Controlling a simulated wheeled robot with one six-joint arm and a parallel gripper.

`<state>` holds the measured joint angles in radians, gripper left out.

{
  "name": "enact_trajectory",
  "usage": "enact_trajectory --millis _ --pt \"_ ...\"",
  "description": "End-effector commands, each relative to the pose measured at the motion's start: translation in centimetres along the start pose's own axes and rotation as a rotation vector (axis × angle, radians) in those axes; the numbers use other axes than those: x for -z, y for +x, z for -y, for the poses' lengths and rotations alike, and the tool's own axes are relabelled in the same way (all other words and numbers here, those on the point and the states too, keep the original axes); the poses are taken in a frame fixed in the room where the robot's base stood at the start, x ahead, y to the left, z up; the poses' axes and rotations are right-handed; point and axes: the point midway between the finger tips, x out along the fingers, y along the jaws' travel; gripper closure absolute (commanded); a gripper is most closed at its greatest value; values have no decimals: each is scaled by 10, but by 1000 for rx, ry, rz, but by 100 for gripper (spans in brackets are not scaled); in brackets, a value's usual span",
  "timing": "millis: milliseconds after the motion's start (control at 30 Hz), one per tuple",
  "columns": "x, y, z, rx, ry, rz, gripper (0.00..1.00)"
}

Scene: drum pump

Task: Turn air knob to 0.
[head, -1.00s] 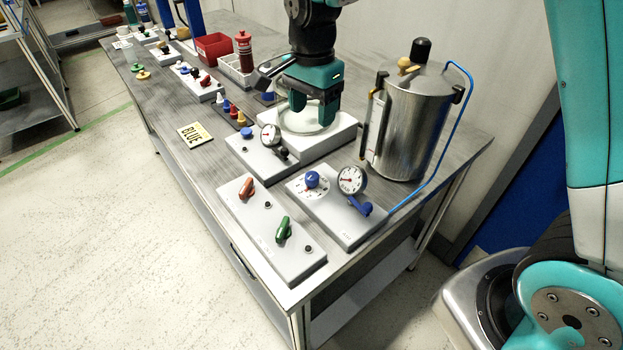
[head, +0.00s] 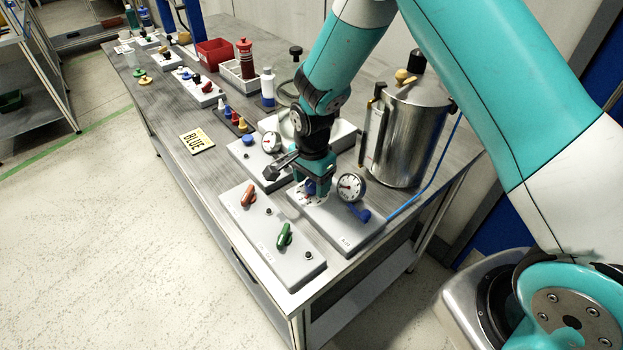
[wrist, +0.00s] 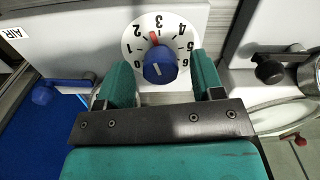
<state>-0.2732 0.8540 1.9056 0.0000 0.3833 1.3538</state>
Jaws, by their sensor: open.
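The blue air knob (head: 310,188) sits on a grey panel (head: 345,235) marked AIR at the near end of the bench. In the wrist view the knob (wrist: 159,66) stands on a white dial (wrist: 136,45) numbered 0 to 6. A red pointer (wrist: 154,38) is at about 3, slightly toward the 2 side. My gripper (head: 311,185) is open and points down over the knob. In the wrist view my gripper's fingers (wrist: 162,66) stand on either side of the knob, with gaps visible. The lower knob is partly hidden in the head view.
A gauge (head: 351,187) and a blue lever (head: 359,211) stand close right of the knob. Behind is a steel tank (head: 408,135) with a blue hose (head: 410,207). A panel with a red handle (head: 248,195) and a green handle (head: 284,236) lies at the front left.

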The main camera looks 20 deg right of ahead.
Motion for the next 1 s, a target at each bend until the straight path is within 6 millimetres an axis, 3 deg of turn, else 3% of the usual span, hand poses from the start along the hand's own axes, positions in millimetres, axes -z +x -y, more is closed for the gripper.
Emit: enact_trajectory --millis 333,567,1000 --pt "0 5 0 2 0 0 39" --pt "0 4 0 2 0 0 88" --pt "0 5 0 1 -84 0 88"
